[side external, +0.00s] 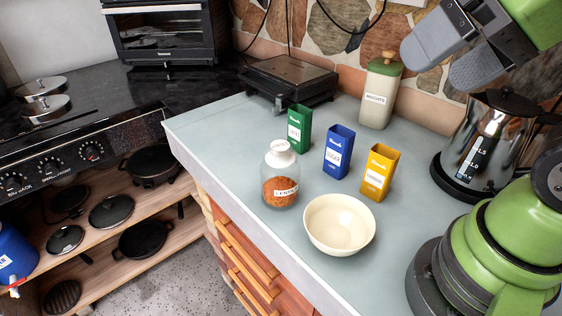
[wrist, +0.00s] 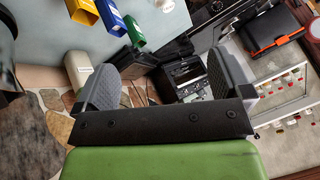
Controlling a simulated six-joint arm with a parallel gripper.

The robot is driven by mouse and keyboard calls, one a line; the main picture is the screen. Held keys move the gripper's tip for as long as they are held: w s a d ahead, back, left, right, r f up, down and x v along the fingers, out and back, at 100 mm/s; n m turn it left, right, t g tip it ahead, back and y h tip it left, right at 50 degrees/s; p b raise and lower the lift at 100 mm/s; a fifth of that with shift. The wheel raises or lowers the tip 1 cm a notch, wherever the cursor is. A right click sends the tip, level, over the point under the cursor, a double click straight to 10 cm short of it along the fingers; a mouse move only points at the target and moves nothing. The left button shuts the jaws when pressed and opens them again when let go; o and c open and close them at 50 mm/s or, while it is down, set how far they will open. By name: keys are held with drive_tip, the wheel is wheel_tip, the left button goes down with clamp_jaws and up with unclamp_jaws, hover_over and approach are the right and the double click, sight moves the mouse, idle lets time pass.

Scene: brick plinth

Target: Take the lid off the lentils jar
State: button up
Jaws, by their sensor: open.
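The lentils jar (side external: 280,190) stands upright on the pale counter in the side view, clear glass with orange-brown lentils and a label. Its white lid (side external: 280,154) sits on top of it. My gripper (side external: 455,52) is at the upper right of the side view, high above the counter and well away from the jar. In the wrist view my gripper (wrist: 160,85) shows two grey padded fingers spread apart with nothing between them.
A cream bowl (side external: 339,224) is close to the jar's right. Green (side external: 299,128), blue (side external: 338,152) and yellow (side external: 380,172) containers stand behind and right. A biscuits canister (side external: 380,92), black grill (side external: 291,80) and steel kettle (side external: 488,140) stand farther off. The counter's left edge (side external: 215,185) is near the jar.

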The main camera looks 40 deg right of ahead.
drive_tip(key=n+g+h, duration=0.1)
drive_tip(key=n+g, duration=0.5)
drive_tip(key=n, duration=0.3)
hover_over(280, 145)
drive_tip(key=s, duration=0.1)
wheel_tip(280, 145, down, 15)
drive_tip(key=shift+d+r, duration=0.15)
drive_tip(key=f, duration=0.3)
drive_tip(key=w+f, duration=0.1)
drive_tip(key=f, duration=0.1)
drive_tip(key=shift+f, duration=0.3)
drive_tip(key=shift+c, duration=0.3)
drive_tip(key=c, duration=1)
